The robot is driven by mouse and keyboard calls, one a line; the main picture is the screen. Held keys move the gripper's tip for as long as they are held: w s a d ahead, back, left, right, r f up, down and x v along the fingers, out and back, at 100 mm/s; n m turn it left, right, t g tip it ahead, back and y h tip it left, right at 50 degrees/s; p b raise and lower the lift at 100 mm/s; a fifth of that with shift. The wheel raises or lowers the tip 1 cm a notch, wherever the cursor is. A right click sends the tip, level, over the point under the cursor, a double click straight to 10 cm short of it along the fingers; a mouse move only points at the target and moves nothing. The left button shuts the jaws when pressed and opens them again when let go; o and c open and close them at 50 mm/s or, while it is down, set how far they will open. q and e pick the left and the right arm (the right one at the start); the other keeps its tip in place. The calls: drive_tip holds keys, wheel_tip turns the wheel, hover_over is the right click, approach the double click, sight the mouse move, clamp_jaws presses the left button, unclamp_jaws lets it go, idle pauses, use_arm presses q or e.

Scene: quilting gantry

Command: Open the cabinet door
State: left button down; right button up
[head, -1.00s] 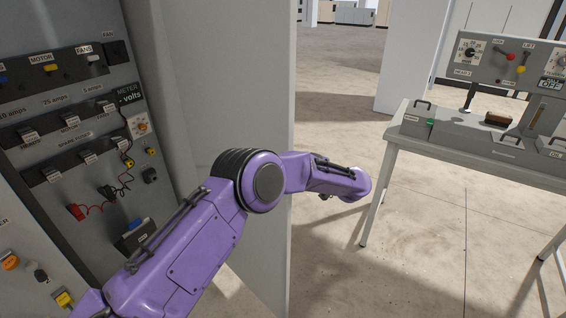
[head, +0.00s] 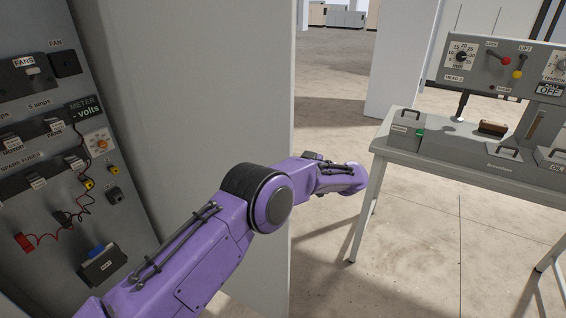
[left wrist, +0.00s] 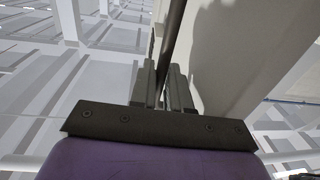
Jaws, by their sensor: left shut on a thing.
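The cabinet door (head: 190,90) is a tall grey panel standing open beside the fuse panel (head: 45,170) inside the cabinet. My purple left arm crosses in front of the door and reaches around its free edge; the left gripper itself is hidden in the head view. In the left wrist view my left gripper (left wrist: 166,88) is shut on a dark, slim bar, the door handle (left wrist: 174,35). The pale door face (left wrist: 245,50) lies to its right. My right gripper is in neither view.
A grey bench (head: 440,160) with a control box (head: 500,68) stands at the right. Bare concrete floor (head: 430,240) lies between the door and the bench. A white pillar (head: 400,60) stands behind.

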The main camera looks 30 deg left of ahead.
use_arm(q)
drive_tip(key=c, duration=1.3)
unclamp_jaws()
drive_tip(key=d+b, duration=0.1)
drive_tip(key=d, duration=0.2)
drive_tip(key=d+b, duration=0.1)
drive_tip(key=d, duration=0.3)
drive_tip(key=w+d+b, duration=0.1)
drive_tip(key=d+b, duration=0.1)
drive_tip(key=d, duration=0.1)
drive_tip(key=shift+d, duration=0.2)
